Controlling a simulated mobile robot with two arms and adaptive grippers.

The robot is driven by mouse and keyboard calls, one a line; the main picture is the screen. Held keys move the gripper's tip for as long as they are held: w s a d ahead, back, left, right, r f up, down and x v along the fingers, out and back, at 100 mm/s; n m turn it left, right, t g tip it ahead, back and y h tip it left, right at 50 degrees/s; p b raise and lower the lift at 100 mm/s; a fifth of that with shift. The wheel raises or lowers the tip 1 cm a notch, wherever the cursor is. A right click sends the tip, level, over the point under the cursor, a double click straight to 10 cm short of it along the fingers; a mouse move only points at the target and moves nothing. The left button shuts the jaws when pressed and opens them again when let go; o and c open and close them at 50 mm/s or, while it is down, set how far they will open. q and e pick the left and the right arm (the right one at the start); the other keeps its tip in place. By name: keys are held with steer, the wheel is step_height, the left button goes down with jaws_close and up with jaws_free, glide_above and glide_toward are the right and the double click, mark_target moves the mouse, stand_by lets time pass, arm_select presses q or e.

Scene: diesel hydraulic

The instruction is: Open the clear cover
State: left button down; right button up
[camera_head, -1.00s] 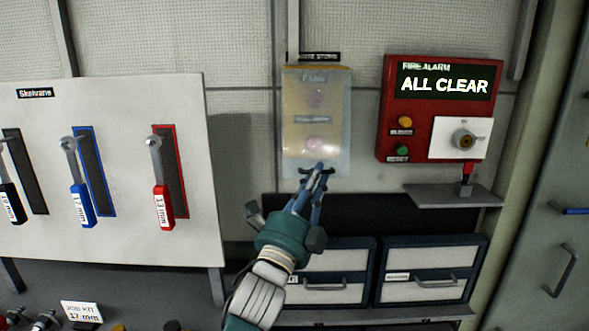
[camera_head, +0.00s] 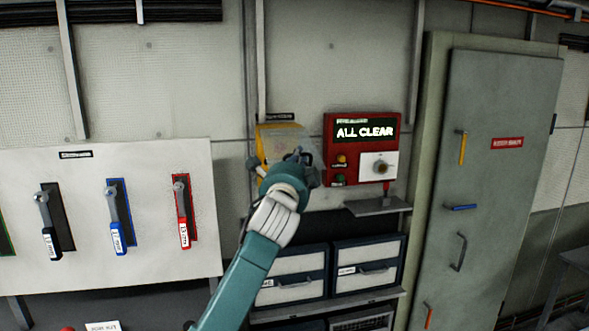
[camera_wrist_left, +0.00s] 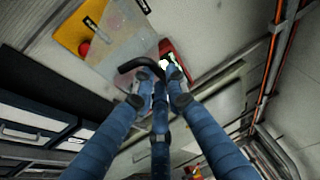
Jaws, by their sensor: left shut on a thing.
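The clear cover (camera_head: 300,140) is on a yellow wall box (camera_head: 262,148) left of the fire alarm. It stands partly swung away from the box, and much of it is hidden behind my left gripper (camera_head: 302,156) in the head view. In the left wrist view the clear cover (camera_wrist_left: 128,48) reaches from the yellow box (camera_wrist_left: 75,32) to a dark curved handle (camera_wrist_left: 140,64). A red button (camera_wrist_left: 84,47) shows on the box. My left gripper (camera_wrist_left: 160,82) is shut on this handle. My right gripper is not in view.
The red fire alarm panel (camera_head: 360,130) reading ALL CLEAR is close to the right, with a small shelf (camera_head: 378,206) below. Drawers (camera_head: 366,270) stand underneath. A grey cabinet (camera_head: 490,200) stands at right.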

arm_select(q)
step_height(320, 180, up, 11)
steer(key=n+g+p, duration=0.1)
steer(key=n+g, duration=0.1)
steer(key=g, duration=0.3)
steer(key=shift+w+a, duration=0.15)
steer(key=shift+w, duration=0.3)
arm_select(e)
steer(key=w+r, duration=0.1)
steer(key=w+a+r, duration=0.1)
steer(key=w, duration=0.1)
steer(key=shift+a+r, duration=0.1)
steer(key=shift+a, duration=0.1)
arm_select(q)
steer(key=shift+r, duration=0.1)
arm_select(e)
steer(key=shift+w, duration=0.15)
arm_select(q)
steer(key=c, duration=2)
jaws_free()
steer(key=shift+w+a, duration=0.1)
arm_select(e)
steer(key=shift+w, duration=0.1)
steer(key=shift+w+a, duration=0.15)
arm_select(q)
steer(key=v, duration=1.2)
